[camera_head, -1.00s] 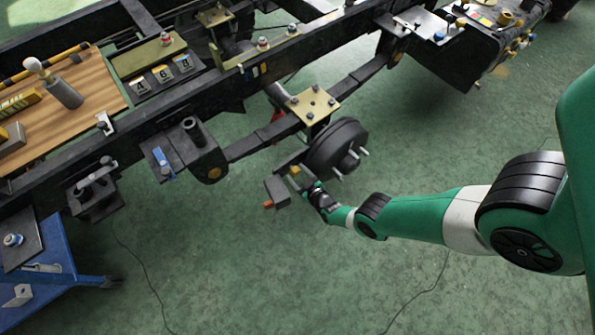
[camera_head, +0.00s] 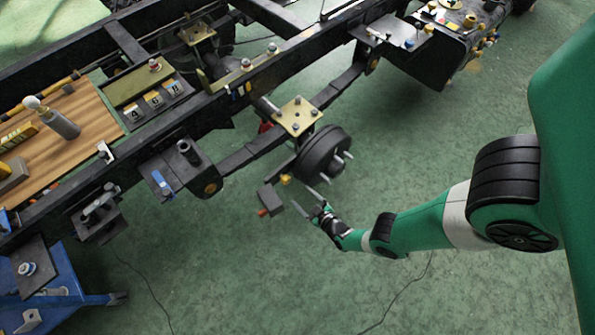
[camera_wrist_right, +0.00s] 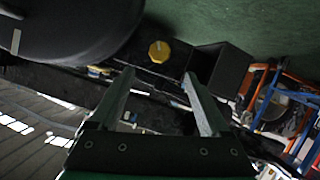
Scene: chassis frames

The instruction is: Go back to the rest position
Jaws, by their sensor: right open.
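My right gripper (camera_head: 308,202) is open and empty. In the head view it is over the green floor, just below the black wheel hub (camera_head: 322,153) and right of a small dark box with an orange tip (camera_head: 270,198). In the right wrist view the two fingers (camera_wrist_right: 158,88) stand apart with nothing between them. A yellow cap (camera_wrist_right: 159,51) and the dark box (camera_wrist_right: 222,68) show beyond the fingertips. The hub fills the upper left there. My left gripper is not in view.
The black chassis frame (camera_head: 225,105) runs diagonally across the head view. A wooden board (camera_head: 75,110) with tools lies on it at left. A blue stand (camera_head: 65,270) is at lower left. The green floor (camera_head: 250,285) below the gripper is clear except for thin cables.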

